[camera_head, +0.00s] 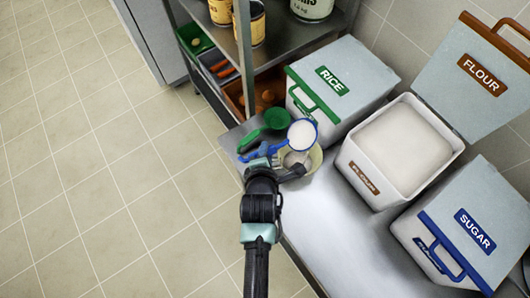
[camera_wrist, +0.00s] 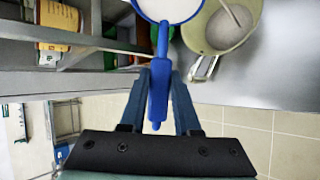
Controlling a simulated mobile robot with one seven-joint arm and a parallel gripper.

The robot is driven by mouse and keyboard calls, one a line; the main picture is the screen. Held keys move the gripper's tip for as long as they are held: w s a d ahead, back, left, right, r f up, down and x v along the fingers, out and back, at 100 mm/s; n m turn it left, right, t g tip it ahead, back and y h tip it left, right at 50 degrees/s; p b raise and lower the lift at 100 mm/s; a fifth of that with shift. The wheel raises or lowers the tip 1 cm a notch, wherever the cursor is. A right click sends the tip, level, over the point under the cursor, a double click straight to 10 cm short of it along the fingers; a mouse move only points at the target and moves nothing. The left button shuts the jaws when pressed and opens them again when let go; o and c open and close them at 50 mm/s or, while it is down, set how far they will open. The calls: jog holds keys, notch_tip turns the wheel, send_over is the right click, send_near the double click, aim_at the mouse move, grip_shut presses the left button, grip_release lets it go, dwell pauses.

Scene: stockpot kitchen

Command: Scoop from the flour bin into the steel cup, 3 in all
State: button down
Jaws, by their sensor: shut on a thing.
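My gripper (camera_head: 272,160) is shut on the handle of a blue scoop (camera_wrist: 163,45), whose bowl holds white powder. The scoop also shows in the head view (camera_head: 317,124), held level as far as I can tell, near a cream-coloured round vessel (camera_head: 316,160). That vessel also shows in the wrist view (camera_wrist: 247,32), right of the scoop, with some whitish content inside. I cannot make out a vessel that is clearly steel. The flour bin (camera_head: 352,160) stands open to the right, full of white flour, with its lid (camera_head: 455,75) raised. My gripper is well left of it.
A green scoop (camera_head: 276,119) lies behind my gripper. The closed rice bin (camera_head: 360,80) stands behind, and the closed sugar bin (camera_head: 490,210) is front right. A metal shelf unit (camera_head: 243,55) with cans rises at the back left. The counter (camera_head: 335,230) in front is bare.

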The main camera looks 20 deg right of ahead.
jog(key=shift+s+f+t+b, duration=0.25)
jog(key=shift+t+b, duration=0.55)
jog(key=shift+b, duration=0.65)
jog(key=shift+s+f+m+t+b, duration=0.1)
jog(key=shift+s+m+t+b, duration=0.4)
jog(key=shift+b, duration=0.65)
jog(key=shift+d+t+b, duration=0.1)
jog(key=shift+t+b, duration=0.4)
jog(key=shift+b, duration=0.7)
jog(key=t+b, duration=0.1)
jog(key=b, duration=0.4)
jog(key=s+f+m+t+b, duration=0.1)
jog(key=t+b, duration=0.1)
jog(key=b, duration=0.4)
jog(key=s+t+b, duration=0.1)
jog(key=b, duration=0.4)
jog(key=shift+d+f+m+t, duration=0.2)
jog(key=shift+f+m+t, duration=0.1)
jog(key=shift+f+t, duration=0.1)
jog(key=shift+r, duration=0.25)
jog(key=shift+r, duration=0.1)
